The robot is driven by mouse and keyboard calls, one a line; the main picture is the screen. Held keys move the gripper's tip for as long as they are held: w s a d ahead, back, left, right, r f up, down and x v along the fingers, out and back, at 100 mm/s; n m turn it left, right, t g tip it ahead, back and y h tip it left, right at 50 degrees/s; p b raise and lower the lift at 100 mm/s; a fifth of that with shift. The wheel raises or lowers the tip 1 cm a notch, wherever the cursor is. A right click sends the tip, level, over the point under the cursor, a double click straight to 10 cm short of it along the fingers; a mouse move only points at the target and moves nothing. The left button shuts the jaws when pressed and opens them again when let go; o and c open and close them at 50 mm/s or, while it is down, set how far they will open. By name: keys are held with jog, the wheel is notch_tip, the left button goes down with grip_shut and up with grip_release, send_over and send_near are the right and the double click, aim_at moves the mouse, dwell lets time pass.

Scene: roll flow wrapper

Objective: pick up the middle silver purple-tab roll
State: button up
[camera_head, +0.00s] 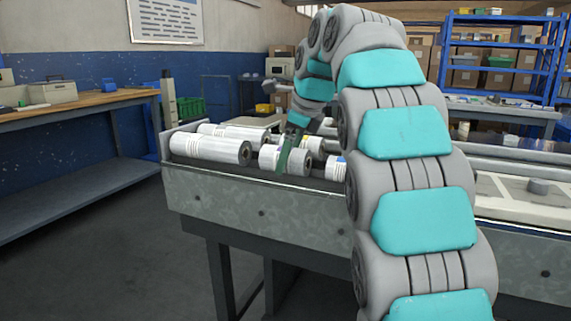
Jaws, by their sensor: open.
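Several silver-white rolls lie on the grey metal bed of the machine (270,198). A long roll (210,148) lies at the left, with another (235,132) behind it. A shorter roll (285,161) lies in the middle, and another (336,168) to its right is partly hidden by my arm. I cannot make out a purple tab on any of them. My gripper (287,156) is open, pointing down over the middle roll, with a dark green finger in front of part of it. I cannot tell whether it touches the roll.
My arm hides much of the machine's middle. A pale panel (520,204) lies on the machine at the right. A wooden workbench (75,103) stands at the left and blue shelves (500,55) at the back right. The floor at the front left is clear.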

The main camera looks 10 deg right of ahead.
jog(key=shift+w+f, duration=0.15)
jog(key=shift+f, duration=0.1)
grip_shut()
dwell(0.7)
